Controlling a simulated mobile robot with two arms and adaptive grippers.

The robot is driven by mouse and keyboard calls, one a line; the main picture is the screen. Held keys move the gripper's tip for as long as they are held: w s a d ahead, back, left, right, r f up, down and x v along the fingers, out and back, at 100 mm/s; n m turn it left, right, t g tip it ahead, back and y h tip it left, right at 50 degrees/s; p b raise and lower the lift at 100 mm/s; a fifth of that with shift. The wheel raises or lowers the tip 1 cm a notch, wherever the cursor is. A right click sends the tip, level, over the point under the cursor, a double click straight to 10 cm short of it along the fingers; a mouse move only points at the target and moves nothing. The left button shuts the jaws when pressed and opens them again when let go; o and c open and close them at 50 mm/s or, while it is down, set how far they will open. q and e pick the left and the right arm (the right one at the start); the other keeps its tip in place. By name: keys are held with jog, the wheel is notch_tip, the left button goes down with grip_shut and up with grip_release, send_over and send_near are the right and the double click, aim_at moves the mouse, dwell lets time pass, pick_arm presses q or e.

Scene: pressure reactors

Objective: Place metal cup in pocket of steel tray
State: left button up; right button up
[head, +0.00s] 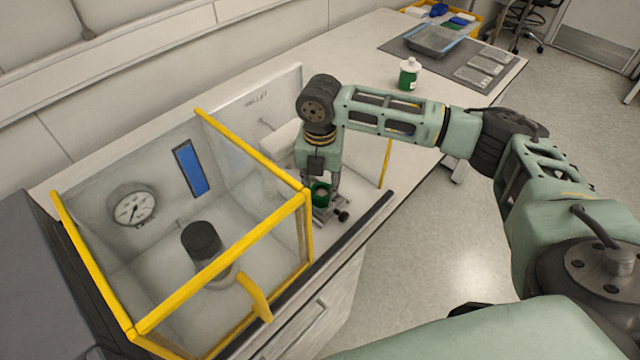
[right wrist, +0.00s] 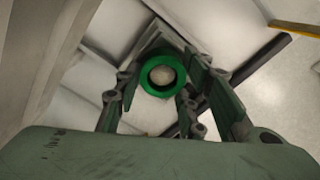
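My right gripper (head: 321,181) points down into the open bay right of the yellow-framed enclosure. A green ring-shaped cup (head: 320,193) sits between its fingers. In the right wrist view the cup (right wrist: 161,74) has a thick green rim and a pale round inside, with a finger on each side. I cannot tell whether the fingers press on it. A small metal fixture with dark knobs (head: 342,215) is just below the cup. A grey tray (head: 437,40) lies on a dark mat at the far end of the bench. My left gripper is out of view.
The yellow-framed clear enclosure (head: 252,253) holds a gauge (head: 132,205) and a black-topped vessel (head: 201,240). A green jar with a white lid (head: 409,73) stands on the bench. Flat grey plates (head: 481,73) lie on the dark mat (head: 455,62). A yellow bin (head: 472,30) is behind.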

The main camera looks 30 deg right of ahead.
jog(key=o, duration=0.4)
jog(key=shift+r, duration=0.1)
notch_tip(320, 180, up, 12)
jog(key=b, duration=0.2)
dwell(0.7)
